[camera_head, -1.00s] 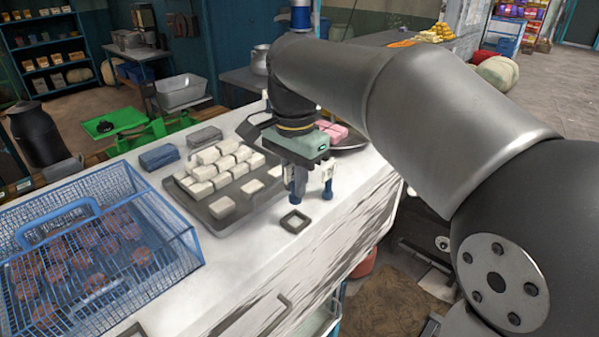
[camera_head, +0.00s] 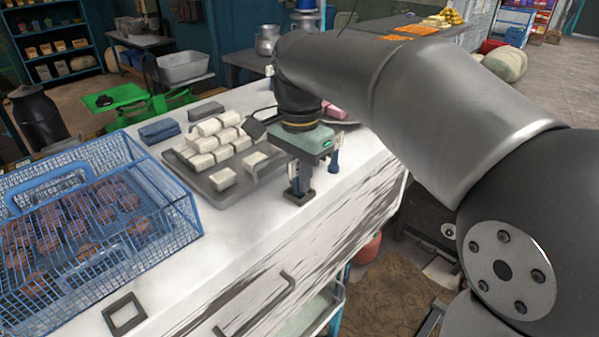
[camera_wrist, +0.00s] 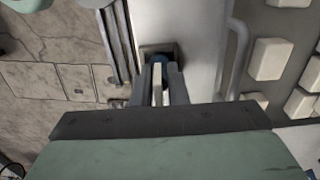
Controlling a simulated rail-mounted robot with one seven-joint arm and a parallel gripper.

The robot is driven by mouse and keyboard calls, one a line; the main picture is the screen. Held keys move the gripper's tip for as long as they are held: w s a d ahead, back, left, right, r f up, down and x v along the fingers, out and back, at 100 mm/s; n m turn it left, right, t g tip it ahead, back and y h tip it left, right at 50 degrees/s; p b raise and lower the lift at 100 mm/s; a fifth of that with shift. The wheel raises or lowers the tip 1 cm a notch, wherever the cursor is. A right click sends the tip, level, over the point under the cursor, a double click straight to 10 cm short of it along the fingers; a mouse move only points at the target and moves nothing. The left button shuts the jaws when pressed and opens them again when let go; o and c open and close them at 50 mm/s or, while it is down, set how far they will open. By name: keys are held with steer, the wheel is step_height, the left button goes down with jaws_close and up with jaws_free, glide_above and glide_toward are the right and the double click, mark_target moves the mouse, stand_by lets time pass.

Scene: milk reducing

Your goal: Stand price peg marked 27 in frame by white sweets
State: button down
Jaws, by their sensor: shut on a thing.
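My gripper (camera_head: 301,170) is shut on a peg with a pale plate and a dark blue base (camera_head: 299,187). The peg is upright at the small dark square frame (camera_head: 293,202) just right of the tray of white sweets (camera_head: 223,178). In the wrist view, the pale peg (camera_wrist: 157,85) shows as a strip between my fingers (camera_wrist: 160,78), with its blue base inside the outline of the frame (camera_wrist: 145,48). I cannot tell whether the base touches the bottom. The number is not readable.
A second blue peg (camera_head: 334,163) stands behind my gripper at right. Pink sweets (camera_head: 332,111) are partly hidden behind my arm. An empty square frame (camera_head: 110,318) lies front left near the blue wire basket (camera_head: 165,240). The counter's front middle is clear.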

steer(key=shift+f, duration=0.15)
stand_by(0.5)
steer(key=c, duration=1.3)
jaws_free()
steer(key=shift+c, duration=0.2)
step_height(320, 180, up, 17)
steer(key=p, duration=0.2)
steer(key=s+d+f+n, duration=0.3)
steer(key=s+f, duration=0.3)
steer(key=f, duration=0.4)
steer(key=s+d+f+n, duration=0.3)
steer(key=s+d+f, duration=0.2)
steer(key=f, duration=0.5)
steer(key=s+d+f+n, duration=0.3)
steer(key=s+f, duration=0.4)
steer(key=f, duration=0.4)
steer(key=shift+d+t, duration=0.3)
steer(key=shift+d, duration=0.3)
